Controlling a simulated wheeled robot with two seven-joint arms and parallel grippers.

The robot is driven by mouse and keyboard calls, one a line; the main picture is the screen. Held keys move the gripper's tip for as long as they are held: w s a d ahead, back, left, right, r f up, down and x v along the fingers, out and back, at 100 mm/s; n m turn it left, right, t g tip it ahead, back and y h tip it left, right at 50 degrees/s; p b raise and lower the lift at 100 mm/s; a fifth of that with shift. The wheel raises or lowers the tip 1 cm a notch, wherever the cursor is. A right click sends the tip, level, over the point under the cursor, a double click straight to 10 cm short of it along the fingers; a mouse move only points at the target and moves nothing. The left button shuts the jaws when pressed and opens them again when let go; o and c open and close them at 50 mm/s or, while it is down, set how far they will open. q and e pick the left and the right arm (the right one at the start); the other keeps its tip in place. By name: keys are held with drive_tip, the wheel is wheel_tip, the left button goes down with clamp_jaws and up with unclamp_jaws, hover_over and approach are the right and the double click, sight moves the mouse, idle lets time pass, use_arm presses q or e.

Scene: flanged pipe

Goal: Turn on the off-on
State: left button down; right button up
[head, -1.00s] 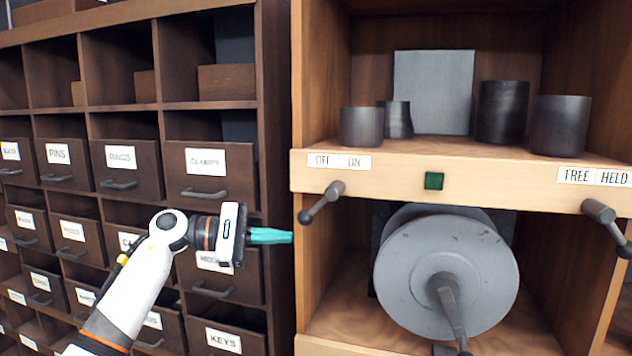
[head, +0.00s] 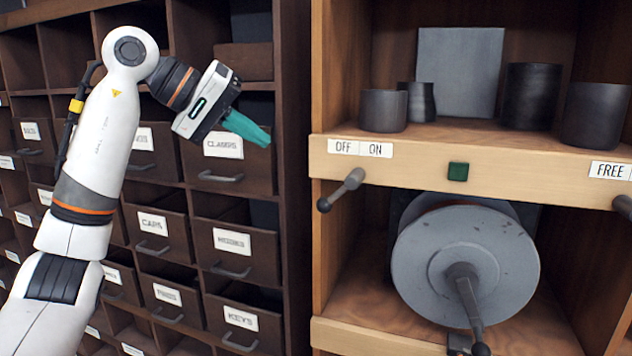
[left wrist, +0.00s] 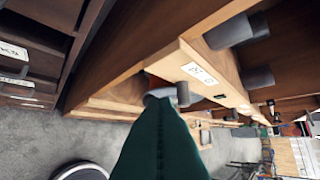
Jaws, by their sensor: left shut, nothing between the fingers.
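The off-on lever (head: 341,189) is a dark grey handle with a ball end. It sits under the OFF / ON label (head: 360,149) on the wooden shelf front and points down and to the left, toward the OFF side. My left gripper (head: 255,134) is shut and empty, with teal fingers. In the head view it is left of the lever and higher, in front of the labelled drawers. My right gripper is not in view.
A green square button (head: 458,171) is on the shelf front right of the label. A large grey flanged wheel (head: 415,265) with a crank is below. Dark cylinders (head: 383,110) stand on the shelf. The drawer cabinet (head: 293,200) is at the left.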

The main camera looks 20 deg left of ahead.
sight(340, 190)
use_arm(q)
drive_tip(key=p+x, duration=0.1)
drive_tip(key=x, duration=0.3)
drive_tip(key=s+p+x, duration=0.1)
drive_tip(key=x, duration=0.3)
drive_tip(key=s+d+p+x, duration=0.1)
drive_tip(key=x, duration=0.3)
drive_tip(key=shift+f+p, duration=0.35)
drive_tip(key=shift+s+d+f, duration=0.1)
drive_tip(key=shift+d+f, duration=0.2)
drive_tip(key=shift+f, duration=0.05)
